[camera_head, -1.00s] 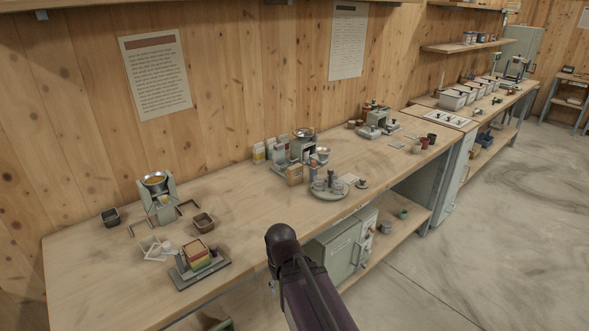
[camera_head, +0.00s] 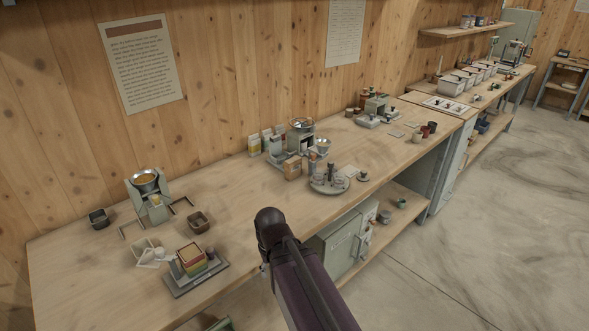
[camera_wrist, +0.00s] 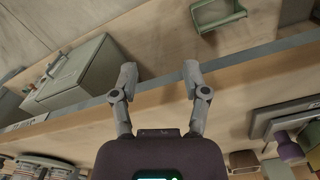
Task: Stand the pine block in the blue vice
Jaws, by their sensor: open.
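I cannot make out a pine block or a blue vice for certain in either view; the small things on the far benches are too small to tell. My gripper (camera_wrist: 160,72) is open in the wrist view, with its two fingers apart and nothing between them. It is near the front edge of the wooden bench. In the head view only my dark arm shows, in front of the bench, and the gripper is hidden.
A grey-green cabinet (camera_head: 343,243) stands below. The floor (camera_head: 505,225) at right is clear.

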